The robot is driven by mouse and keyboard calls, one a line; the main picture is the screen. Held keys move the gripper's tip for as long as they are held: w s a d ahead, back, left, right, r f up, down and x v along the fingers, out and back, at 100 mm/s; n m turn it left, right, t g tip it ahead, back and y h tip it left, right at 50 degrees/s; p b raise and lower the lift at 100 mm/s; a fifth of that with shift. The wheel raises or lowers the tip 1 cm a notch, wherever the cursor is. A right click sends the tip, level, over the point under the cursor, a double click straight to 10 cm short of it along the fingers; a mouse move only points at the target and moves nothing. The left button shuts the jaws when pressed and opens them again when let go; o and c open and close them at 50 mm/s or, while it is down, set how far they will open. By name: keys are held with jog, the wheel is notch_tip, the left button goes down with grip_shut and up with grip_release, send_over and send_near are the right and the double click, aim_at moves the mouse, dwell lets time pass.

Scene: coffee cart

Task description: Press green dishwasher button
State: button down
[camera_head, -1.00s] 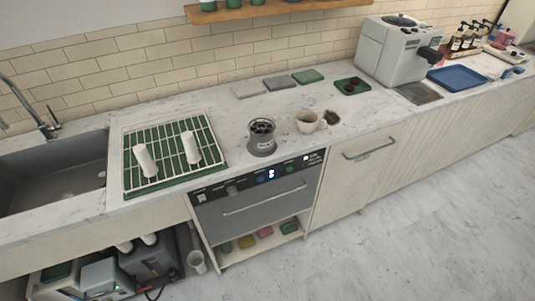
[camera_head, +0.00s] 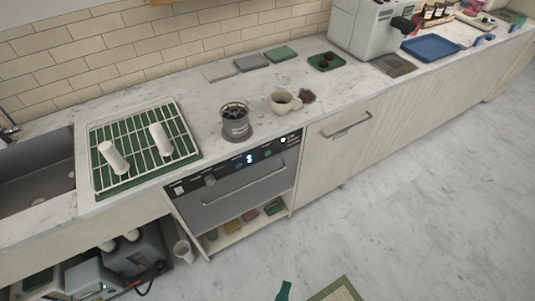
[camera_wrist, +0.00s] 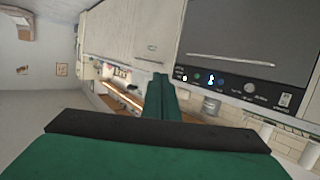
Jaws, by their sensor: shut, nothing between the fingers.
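The grey dishwasher (camera_head: 238,193) sits under the counter with its door shut. Its dark control panel (camera_head: 222,173) runs along the top edge. A small green button (camera_head: 267,153) shows right of the lit display (camera_head: 249,158). In the wrist view, which is turned over, the green button (camera_wrist: 197,77) is near the panel's left end. My gripper (camera_wrist: 160,78) has green fingers closed together with nothing between them. They point toward the cabinet front beside the panel, apart from the button. In the head view a green fingertip of my gripper (camera_head: 284,290) shows at the bottom edge, well short of the dishwasher.
A grey grinder-like container (camera_head: 235,123) and a cream cup (camera_head: 284,102) stand on the counter above. A green rack (camera_head: 140,172) with two white cups is at left. The door handle (camera_head: 245,186) sticks out below the panel.

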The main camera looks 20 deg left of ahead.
aim_at(268, 153)
jog(key=w+a+n, duration=0.3)
jog(key=w+a, duration=0.3)
jog(key=w, duration=1.1)
jog(key=w+a+n+y, duration=0.1)
jog(key=w+a+n, duration=0.2)
jog(key=w, duration=1.4)
jog(key=a, duration=0.3)
jog(key=shift+w+a+r+g+y, duration=0.2)
jog(key=shift+a+g+y, duration=0.1)
jog(key=shift+g, duration=0.1)
jog(key=w+a, duration=0.5)
jog(key=a, duration=0.2)
jog(key=shift+w, duration=0.15)
jog(key=shift+w, duration=0.1)
jog(key=shift+w+a, duration=0.15)
jog(key=shift+a, duration=0.1)
